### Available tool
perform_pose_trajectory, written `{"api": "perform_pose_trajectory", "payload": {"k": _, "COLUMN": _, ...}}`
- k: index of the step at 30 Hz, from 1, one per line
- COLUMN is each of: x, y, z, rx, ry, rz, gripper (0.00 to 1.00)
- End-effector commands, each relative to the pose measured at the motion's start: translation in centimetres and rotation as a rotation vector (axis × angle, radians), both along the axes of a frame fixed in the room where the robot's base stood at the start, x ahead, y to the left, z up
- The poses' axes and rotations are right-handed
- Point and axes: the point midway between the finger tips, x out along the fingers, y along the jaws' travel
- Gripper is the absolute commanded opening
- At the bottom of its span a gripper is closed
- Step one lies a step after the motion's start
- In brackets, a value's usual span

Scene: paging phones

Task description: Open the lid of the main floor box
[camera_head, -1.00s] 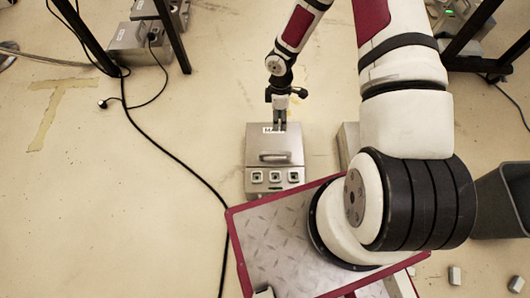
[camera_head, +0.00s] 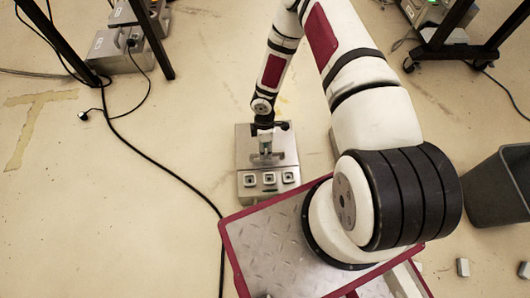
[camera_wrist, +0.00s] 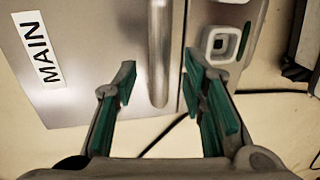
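The main floor box (camera_head: 247,160) is a grey metal box on the floor, ahead of my base in the head view. Its lid (camera_wrist: 90,60) looks shut in the wrist view and bears a white label reading "MAIN" (camera_wrist: 38,54). A bar handle (camera_wrist: 158,50) stands on the lid, beside a row of square sockets (camera_head: 269,178). My gripper (camera_wrist: 158,88) is open, with one green-padded finger on each side of the handle's end. I cannot tell whether a finger touches the handle. In the head view my gripper (camera_head: 266,153) hides most of the handle.
A black cable (camera_head: 165,165) runs along the floor left of the box. Other grey boxes (camera_head: 120,50) lie by a black stand at the upper left. A dark bin (camera_head: 500,190) stands at the right. The floor at the left is mostly clear.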

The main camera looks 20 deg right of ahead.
Motion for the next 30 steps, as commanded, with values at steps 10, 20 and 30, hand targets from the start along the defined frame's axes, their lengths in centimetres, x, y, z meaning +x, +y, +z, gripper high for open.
{"api": "perform_pose_trajectory", "payload": {"k": 10, "x": -0.29, "y": 0.1, "z": -1.61, "rx": 0.0, "ry": -0.001, "rz": 0.0, "gripper": 0.38}}
{"api": "perform_pose_trajectory", "payload": {"k": 20, "x": -0.29, "y": 0.09, "z": -1.56, "rx": 0.0, "ry": -0.001, "rz": 0.0, "gripper": 0.0}}
{"api": "perform_pose_trajectory", "payload": {"k": 30, "x": -0.18, "y": 0.06, "z": -1.3, "rx": 0.0, "ry": -0.001, "rz": 0.001, "gripper": 0.0}}
